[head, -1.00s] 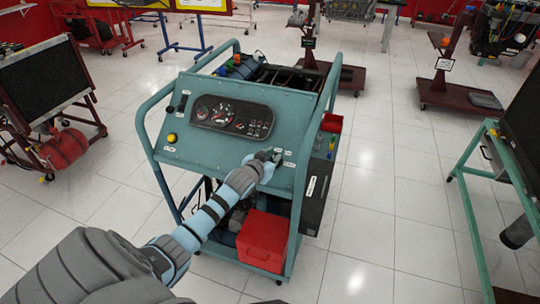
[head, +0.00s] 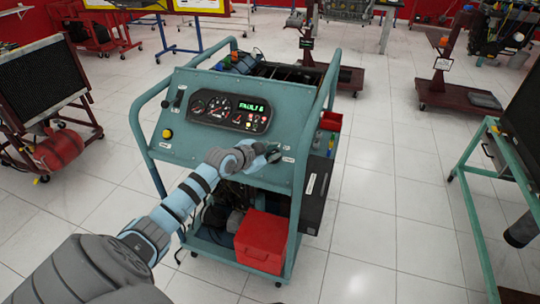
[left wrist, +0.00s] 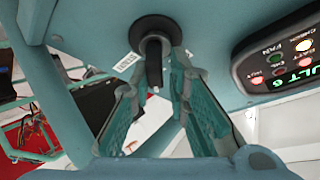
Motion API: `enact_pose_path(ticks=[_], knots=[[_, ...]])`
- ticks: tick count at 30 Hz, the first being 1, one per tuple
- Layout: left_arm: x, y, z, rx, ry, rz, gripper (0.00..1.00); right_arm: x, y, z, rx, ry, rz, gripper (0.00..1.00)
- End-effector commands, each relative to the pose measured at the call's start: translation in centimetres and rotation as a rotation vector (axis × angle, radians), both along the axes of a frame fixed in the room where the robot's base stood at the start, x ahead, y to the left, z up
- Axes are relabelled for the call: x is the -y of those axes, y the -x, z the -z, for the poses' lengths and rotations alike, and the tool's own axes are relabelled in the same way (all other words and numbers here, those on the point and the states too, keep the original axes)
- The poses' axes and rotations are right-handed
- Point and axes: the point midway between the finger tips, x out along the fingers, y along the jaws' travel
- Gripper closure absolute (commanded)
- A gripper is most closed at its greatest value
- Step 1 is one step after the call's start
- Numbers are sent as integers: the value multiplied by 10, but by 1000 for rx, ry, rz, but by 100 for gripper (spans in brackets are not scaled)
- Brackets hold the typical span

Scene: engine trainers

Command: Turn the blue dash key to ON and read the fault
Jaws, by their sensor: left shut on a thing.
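The teal engine trainer has a sloped dash panel (head: 215,150) facing me. My left gripper (head: 268,153) is at the panel's lower right, with its arm coming in from the left. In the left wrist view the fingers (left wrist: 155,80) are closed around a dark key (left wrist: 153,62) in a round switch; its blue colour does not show. The gripper mostly hides the key in the head view. The gauge cluster (head: 205,105) has a lit green display (head: 252,107) reading FAULT 6. In the left wrist view an orange lamp (left wrist: 303,45) and red lamps glow. My right gripper is not in view.
A yellow button (head: 167,133) is on the panel's left. A red box (head: 262,240) sits on the trainer's lower shelf. A radiator stand (head: 38,85) is at left and a green frame (head: 480,215) at right.

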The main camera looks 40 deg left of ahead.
Motion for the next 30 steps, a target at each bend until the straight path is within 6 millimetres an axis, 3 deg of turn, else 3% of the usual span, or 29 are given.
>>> enact_pose_path(ticks=[1,13,14,16,30], knots=[[4,2,7,-17,14,6,100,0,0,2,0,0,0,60],[5,3,8,-21,14,10,100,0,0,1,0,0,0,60],[4,3,8,-21,14,10,79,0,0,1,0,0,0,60],[4,3,8,-22,12,9,70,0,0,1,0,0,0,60],[0,3,3,-12,2,4,70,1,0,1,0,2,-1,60]])
